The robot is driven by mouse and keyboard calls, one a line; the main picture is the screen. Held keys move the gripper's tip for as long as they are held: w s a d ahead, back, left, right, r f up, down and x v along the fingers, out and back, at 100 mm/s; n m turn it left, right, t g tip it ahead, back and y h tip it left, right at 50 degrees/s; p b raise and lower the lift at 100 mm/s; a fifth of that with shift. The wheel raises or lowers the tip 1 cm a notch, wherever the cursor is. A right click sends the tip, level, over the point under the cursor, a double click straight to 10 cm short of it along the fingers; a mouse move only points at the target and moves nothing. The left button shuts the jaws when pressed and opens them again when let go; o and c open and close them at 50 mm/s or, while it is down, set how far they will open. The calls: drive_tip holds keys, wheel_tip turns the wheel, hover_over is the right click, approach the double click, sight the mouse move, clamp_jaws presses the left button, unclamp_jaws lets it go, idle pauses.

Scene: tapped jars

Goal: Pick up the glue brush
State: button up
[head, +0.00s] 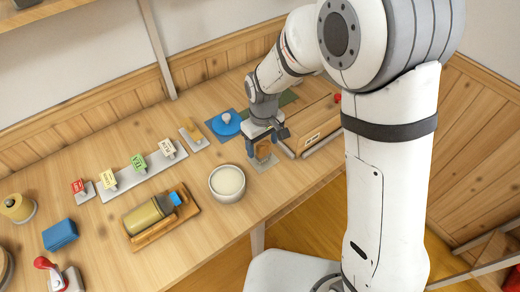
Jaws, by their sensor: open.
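My gripper (266,139) is open and points down over the right part of the bench. A small brown piece (263,151) shows between or just behind its fingers, above a grey mat (263,165); contact cannot be made out. A small tan, upright piece (191,130) stands on a pale plate to the left, apart from my gripper. Neither piece is clear enough to tell which is the glue brush.
A white bowl (227,183) stands close to my gripper's left. A blue-knobbed lid (225,122) and a wooden box (313,127) are nearby. A blue-capped bottle (148,216) lies on a wooden tray. Labelled cards (138,164) stand further left. The bench (215,240) has bare front space.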

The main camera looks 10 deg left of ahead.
wheel_tip(320, 180, down, 3)
drive_tip(key=shift+w+d+f, duration=0.1)
drive_tip(key=shift+f, duration=0.1)
drive_tip(key=c, duration=1.1)
